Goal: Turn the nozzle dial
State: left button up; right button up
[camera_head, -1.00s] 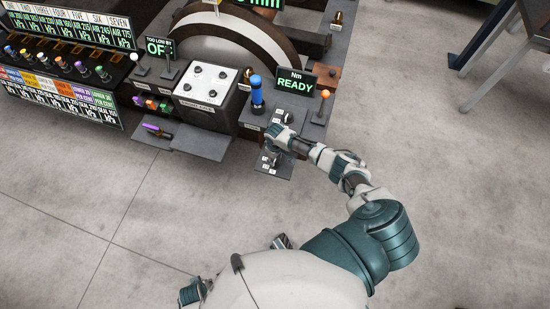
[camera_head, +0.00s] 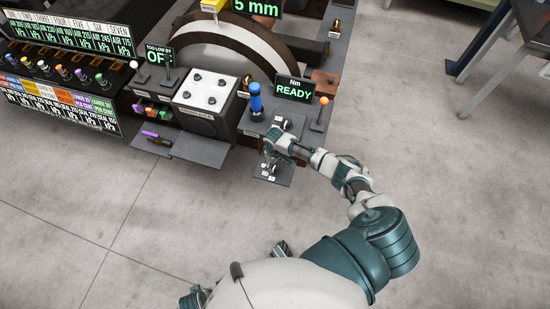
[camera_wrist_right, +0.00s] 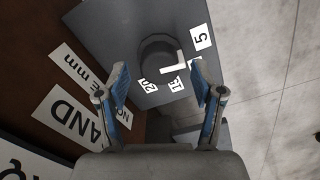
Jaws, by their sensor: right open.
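The nozzle dial (camera_wrist_right: 158,47) is a dark round knob with a white pointer on a grey plate in the right wrist view. Small white labels, among them a 5 (camera_wrist_right: 201,37) and a 20 (camera_wrist_right: 147,84), stand around it. The pointer is turned towards the right side of the picture. My right gripper (camera_wrist_right: 160,80) is open, its blue-padded fingers apart on either side of the view, with the dial beyond and between them. I see no contact with the dial. In the head view my right gripper (camera_head: 269,151) is over the small grey shelf (camera_head: 283,177) and partly covers it.
Beside the gripper are a blue upright handle (camera_head: 255,101), a READY display (camera_head: 294,89) and an orange-topped lever (camera_head: 321,114). A white-topped box (camera_head: 209,92) and a lower tray (camera_head: 185,151) are further left. The floor in front is clear.

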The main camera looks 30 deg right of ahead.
notch_tip(320, 180, up, 10)
dwell(0.3)
jog(key=shift+d, duration=0.1)
